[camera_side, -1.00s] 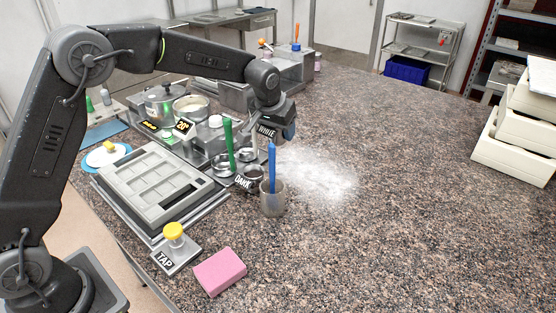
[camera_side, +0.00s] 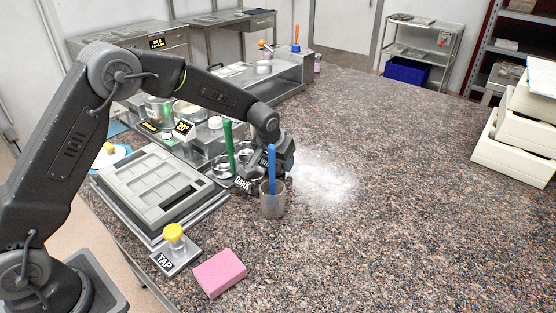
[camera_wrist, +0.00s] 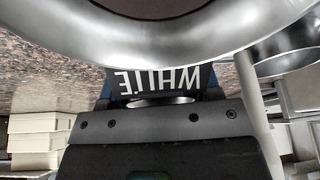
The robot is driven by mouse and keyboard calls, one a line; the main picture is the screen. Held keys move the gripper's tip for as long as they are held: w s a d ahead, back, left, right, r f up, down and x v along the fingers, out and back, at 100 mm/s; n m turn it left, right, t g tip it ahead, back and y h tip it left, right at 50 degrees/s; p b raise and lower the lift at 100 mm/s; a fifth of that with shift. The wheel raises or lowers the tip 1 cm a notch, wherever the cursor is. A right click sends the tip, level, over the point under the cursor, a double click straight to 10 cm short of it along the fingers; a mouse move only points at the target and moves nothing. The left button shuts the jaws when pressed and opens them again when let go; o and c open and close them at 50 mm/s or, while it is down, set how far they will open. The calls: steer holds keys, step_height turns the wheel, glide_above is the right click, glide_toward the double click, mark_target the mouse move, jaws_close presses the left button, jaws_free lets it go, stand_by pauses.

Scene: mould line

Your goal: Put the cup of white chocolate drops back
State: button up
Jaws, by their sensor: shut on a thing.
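In the wrist view a shiny metal cup (camera_wrist: 150,42) fills the top, with a dark label reading WHITE (camera_wrist: 160,80), upside down, on its near side. My gripper (camera_wrist: 155,98) is shut on this cup at the label side. The cup's contents are not visible. In the side view my gripper (camera_side: 281,162) is low over the row of small cups, behind a metal beaker (camera_side: 272,202) with a blue-handled tool (camera_side: 271,165). The held cup is mostly hidden there, and I cannot tell whether it touches its rack.
A DARK label (camera_side: 243,185) and a green-handled tool (camera_side: 229,145) stand close to my gripper. The grey mould (camera_side: 155,180), a yellow-knobbed TAP plate (camera_side: 174,245) and a pink block (camera_side: 219,272) lie nearer.

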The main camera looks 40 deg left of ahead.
steer(key=shift+f, duration=0.15)
steer(key=o, duration=1)
steer(key=v, duration=1.1)
steer(key=shift+s+r, duration=0.1)
steer(key=shift+r, duration=0.15)
steer(key=s+r, duration=0.7)
steer(key=s, duration=0.8)
steer(key=s+a+m, duration=0.1)
steer(key=s, duration=0.7)
steer(key=s+r+m+t+h, duration=0.1)
steer(key=s, duration=0.8)
steer(key=shift+a, duration=0.35)
